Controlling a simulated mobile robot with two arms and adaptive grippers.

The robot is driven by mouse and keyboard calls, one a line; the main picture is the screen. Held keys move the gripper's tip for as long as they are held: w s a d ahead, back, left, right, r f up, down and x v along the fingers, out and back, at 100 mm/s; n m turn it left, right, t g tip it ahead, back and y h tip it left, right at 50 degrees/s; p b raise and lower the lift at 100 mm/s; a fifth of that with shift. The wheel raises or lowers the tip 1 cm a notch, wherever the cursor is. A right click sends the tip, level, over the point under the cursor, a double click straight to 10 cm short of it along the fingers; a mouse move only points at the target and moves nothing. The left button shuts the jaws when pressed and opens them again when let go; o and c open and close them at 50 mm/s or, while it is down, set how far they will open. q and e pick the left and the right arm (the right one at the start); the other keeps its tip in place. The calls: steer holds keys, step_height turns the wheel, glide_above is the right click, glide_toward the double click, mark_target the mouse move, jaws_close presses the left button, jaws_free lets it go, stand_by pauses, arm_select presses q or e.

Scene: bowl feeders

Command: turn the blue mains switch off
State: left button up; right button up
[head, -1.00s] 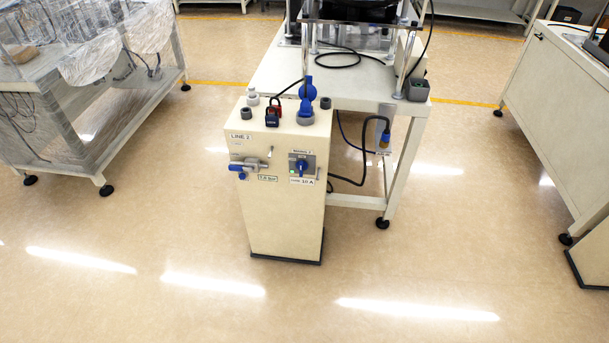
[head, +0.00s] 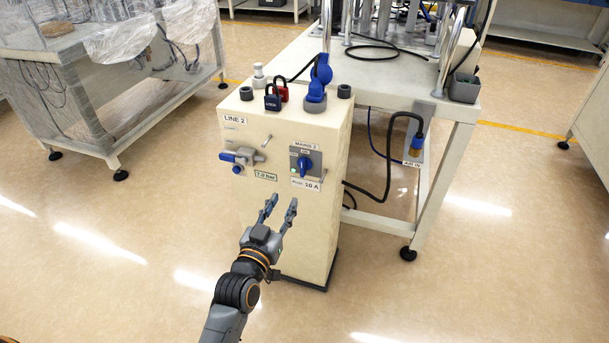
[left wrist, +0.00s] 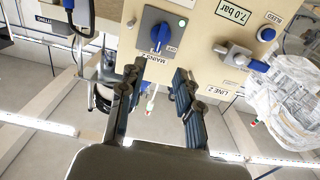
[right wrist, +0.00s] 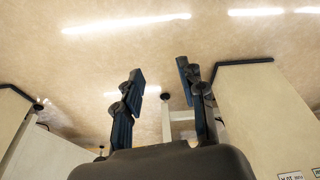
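The blue mains switch (head: 305,164) is a rotary handle on a grey plate under the MAINS 2 label, on the cream cabinet's front. In the head view its handle looks about upright. It also shows in the left wrist view (left wrist: 160,37), with a lit green lamp (left wrist: 182,23) at the plate's corner. My left gripper (head: 283,200) is open and empty, in front of the cabinet and below the switch, apart from it. In the left wrist view its fingers (left wrist: 158,72) point toward the switch. My right gripper (right wrist: 160,70) is open and empty, seen only in the right wrist view.
A blue valve (head: 238,158) sits left of the switch above a 7.0 bar label. A cable (head: 385,175) hangs at the right. Floor in front is clear.

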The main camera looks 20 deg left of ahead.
mark_target(302, 168)
arm_select(q)
steer(key=w+b, duration=0.2)
steer(key=w, duration=0.8)
steer(key=shift+w+d, duration=0.1)
steer(key=shift+d, duration=0.1)
steer(key=shift+w+f, duration=0.1)
steer(key=shift+w, duration=1.3)
arm_select(e)
steer(key=v, duration=0.5)
steer(key=shift+r, duration=0.4)
arm_select(q)
jaws_close()
